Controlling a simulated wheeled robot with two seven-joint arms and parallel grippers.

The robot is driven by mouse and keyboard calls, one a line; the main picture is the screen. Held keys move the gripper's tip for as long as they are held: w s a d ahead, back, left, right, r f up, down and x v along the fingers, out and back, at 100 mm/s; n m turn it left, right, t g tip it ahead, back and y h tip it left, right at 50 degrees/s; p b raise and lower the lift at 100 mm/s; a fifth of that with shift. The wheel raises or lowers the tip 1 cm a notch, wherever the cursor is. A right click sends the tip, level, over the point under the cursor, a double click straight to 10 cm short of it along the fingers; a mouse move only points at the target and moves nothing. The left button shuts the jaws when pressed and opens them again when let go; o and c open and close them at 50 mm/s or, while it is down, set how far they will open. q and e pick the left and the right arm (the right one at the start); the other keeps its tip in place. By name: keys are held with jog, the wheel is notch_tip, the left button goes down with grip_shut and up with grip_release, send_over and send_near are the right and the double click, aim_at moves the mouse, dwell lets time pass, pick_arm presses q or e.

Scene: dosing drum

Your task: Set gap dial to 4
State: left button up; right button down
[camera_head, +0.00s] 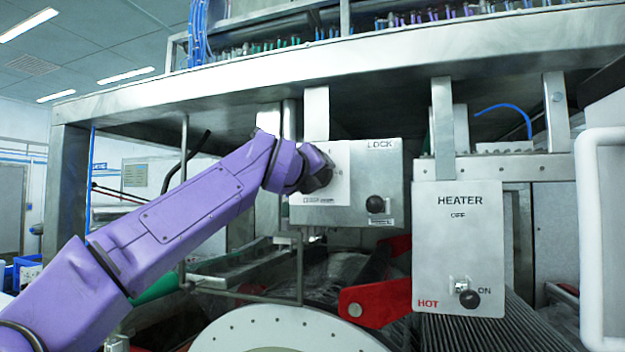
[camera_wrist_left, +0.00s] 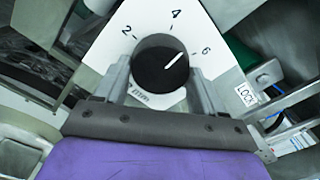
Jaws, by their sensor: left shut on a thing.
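The gap dial is a round black knob (camera_wrist_left: 160,66) on a white plate (camera_wrist_left: 215,25) printed with 2, 4 and 6. Its white pointer line aims up and right, between 4 and 6 and closer to 6. My left gripper (camera_wrist_left: 160,90) has one finger on each side of the knob and is shut on it. In the head view, my left gripper (camera_head: 318,170) is against the plate (camera_head: 335,185) and hides the dial. My right gripper is not in view.
A LOCK panel (camera_head: 390,165) with a black knob (camera_head: 375,204) is just right of the dial. Further right is the HEATER panel (camera_head: 457,240), with its black knob (camera_head: 469,299) by ON. Red brackets (camera_head: 375,303) and a white drum rim (camera_head: 255,325) lie below.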

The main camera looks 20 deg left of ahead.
pick_arm(q)
jog(key=n+b, duration=0.1)
jog(key=n, duration=0.3)
jog(key=shift+n, duration=0.3)
jog(key=shift+r, duration=0.1)
dwell(0.4)
jog(key=o, duration=1)
jog(key=shift+d, duration=0.1)
jog(key=s+b, duration=0.6)
jog(key=s, duration=0.4)
jog(key=shift+s, duration=0.25)
jog(key=shift+a, duration=0.2)
